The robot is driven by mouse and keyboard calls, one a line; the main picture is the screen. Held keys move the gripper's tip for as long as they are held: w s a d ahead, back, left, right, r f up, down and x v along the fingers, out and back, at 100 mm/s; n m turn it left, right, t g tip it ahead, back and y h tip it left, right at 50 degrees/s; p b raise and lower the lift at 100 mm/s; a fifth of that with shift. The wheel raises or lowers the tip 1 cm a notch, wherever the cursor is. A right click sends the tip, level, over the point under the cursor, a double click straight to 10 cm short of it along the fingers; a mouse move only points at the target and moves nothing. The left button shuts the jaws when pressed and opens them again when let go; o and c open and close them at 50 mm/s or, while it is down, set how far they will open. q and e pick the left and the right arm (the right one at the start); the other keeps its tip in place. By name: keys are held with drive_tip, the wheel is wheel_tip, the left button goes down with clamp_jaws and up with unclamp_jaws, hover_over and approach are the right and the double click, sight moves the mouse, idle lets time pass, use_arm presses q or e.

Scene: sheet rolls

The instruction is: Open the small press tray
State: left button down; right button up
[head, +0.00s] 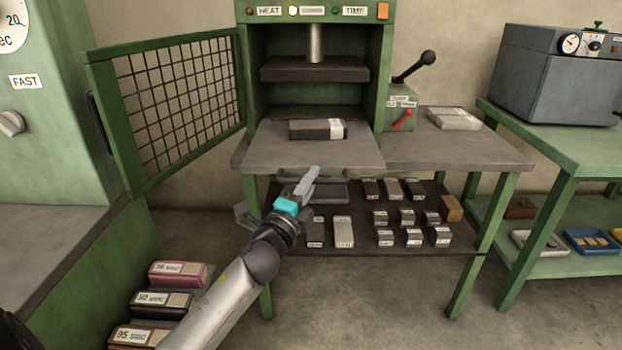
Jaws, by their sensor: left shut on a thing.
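The small press tray (268,150) is a flat grey slab in front of the green press, below its dark upper plate (315,69). It reaches forward to about the bench's front edge. A dark block with a white label (310,130) lies on it. My left gripper (312,175) is at the tray's front edge, near its middle, and is shut on it. The exact grip point, likely a handle, is hidden by the fingers. My right gripper is not in view.
The mesh guard door (180,110) stands swung open at the left. A lever box (400,108) stands right of the press. A lower shelf (370,240) holds several small labelled blocks. Labelled rolls (162,303) lie low at the left. A green table (560,150) is at the right.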

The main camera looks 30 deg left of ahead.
use_arm(q)
drive_tip(key=c, duration=0.8)
unclamp_jaws()
drive_tip(key=shift+c, duration=0.2)
drive_tip(key=p+v, duration=0.1)
drive_tip(key=v, duration=1.4)
drive_tip(key=shift+s, duration=0.15)
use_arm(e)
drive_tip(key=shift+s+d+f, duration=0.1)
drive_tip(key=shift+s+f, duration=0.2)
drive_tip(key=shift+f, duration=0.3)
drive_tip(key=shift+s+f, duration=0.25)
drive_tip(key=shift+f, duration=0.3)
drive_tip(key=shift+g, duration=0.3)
